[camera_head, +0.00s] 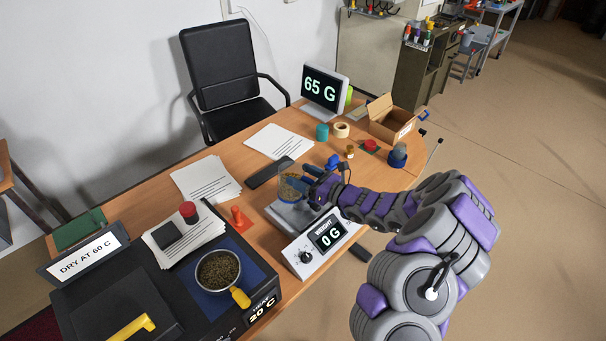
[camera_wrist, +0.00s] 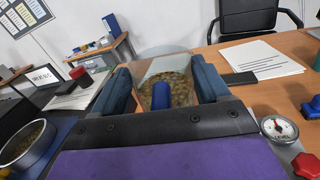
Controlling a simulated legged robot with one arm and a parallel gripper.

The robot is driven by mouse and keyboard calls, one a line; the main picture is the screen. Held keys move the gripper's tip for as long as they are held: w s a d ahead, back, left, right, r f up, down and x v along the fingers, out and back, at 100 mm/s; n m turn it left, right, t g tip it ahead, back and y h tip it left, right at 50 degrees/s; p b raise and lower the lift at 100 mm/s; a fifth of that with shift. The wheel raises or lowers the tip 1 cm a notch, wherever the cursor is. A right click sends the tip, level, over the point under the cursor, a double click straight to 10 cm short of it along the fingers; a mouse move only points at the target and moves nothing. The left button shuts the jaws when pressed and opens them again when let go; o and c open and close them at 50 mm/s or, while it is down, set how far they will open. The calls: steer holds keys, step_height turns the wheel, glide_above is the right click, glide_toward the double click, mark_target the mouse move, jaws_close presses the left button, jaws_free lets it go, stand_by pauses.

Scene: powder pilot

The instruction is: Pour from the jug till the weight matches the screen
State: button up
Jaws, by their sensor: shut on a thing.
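The clear jug (camera_head: 290,187) holds brown granules and is gripped by my gripper (camera_head: 317,185) over the scale. In the wrist view the two blue jaws of my gripper (camera_wrist: 163,86) stand either side of the jug's blue handle (camera_wrist: 162,96), with granules visible behind it. Whether the jug is tilted is hard to tell. The scale (camera_head: 322,240) reads "WEIGHT 0 G"; its platform is partly hidden under the jug and my gripper. The screen (camera_head: 324,90) at the back of the table reads "65 G".
A metal pan of granules (camera_head: 218,268) with a yellow handle sits on a unit reading "20 C", near left. A sign (camera_head: 84,255) reads "DRY AT 60 C". Papers (camera_head: 281,141), a red stamp-like object (camera_head: 241,218) and an open cardboard box (camera_head: 391,124) are on the table (camera_head: 270,280).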

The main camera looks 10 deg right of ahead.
step_height(320, 180, down, 9)
steer(key=w+d+m, duration=0.1)
steer(key=m, duration=1.1)
steer(key=shift+w+d, duration=0.2)
steer(key=shift+d, duration=0.05)
stand_by(0.9)
steer(key=shift+r, duration=0.1)
steer(key=shift+w+d+m, duration=0.15)
steer(key=shift+w+m, duration=0.05)
steer(key=shift+m, duration=0.5)
